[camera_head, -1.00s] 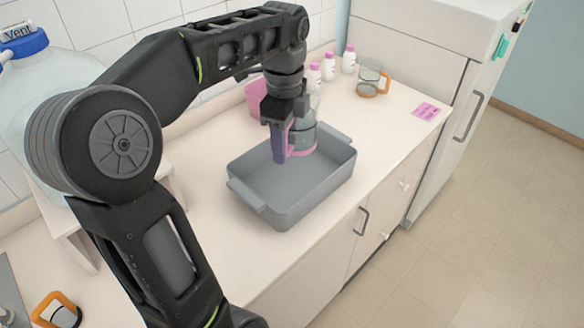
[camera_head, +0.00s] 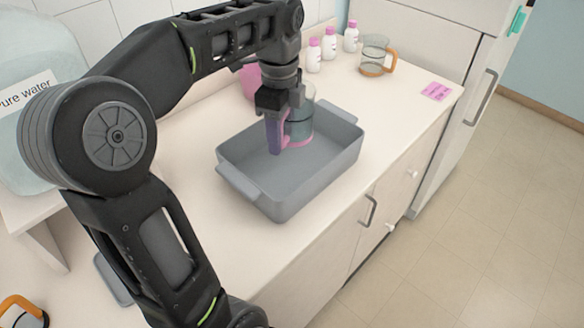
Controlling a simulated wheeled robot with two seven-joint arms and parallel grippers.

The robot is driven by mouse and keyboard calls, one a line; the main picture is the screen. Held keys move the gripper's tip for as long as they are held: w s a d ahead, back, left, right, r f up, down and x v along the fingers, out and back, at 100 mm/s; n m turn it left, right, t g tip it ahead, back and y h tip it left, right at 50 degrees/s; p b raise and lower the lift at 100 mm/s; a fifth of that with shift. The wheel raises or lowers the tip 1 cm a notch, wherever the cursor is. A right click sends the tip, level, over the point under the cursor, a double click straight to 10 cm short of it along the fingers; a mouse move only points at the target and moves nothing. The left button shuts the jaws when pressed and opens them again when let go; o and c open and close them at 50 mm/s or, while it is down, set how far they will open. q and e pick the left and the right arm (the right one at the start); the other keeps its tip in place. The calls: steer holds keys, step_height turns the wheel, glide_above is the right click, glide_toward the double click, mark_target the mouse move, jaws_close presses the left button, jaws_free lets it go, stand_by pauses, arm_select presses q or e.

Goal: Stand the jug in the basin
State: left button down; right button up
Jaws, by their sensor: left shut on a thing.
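A clear jug (camera_head: 301,123) with a pink base and a purple-pink handle is over the back part of the grey basin (camera_head: 266,202). It looks roughly upright, with its lower part within the basin's outline. I cannot tell whether its base touches the basin floor. My left gripper (camera_head: 276,118) comes down from above and is shut on the jug's handle. The gripper and handle hide the jug's left side. The basin stands on the pale counter and otherwise looks empty. My right gripper is out of view.
Another clear jug with an orange handle (camera_head: 376,56) and several pink-capped bottles (camera_head: 330,44) stand at the back of the counter. A pink container (camera_head: 251,82) is behind my wrist. A pink card (camera_head: 436,91) lies near the right edge. A large water container (camera_head: 30,130) stands left.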

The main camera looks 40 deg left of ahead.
mark_target(283, 183)
arm_select(q)
steer(key=shift+f+b, duration=0.4)
steer(key=shift+b, duration=0.05)
step_height(283, 183, down, 2)
steer(key=b, duration=0.2)
steer(key=shift+f+b, duration=0.25)
steer(key=shift+b, duration=0.05)
step_height(283, 183, down, 3)
steer(key=shift+r, duration=0.1)
steer(key=shift+f, duration=1.9)
steer(key=shift+f, duration=0.1)
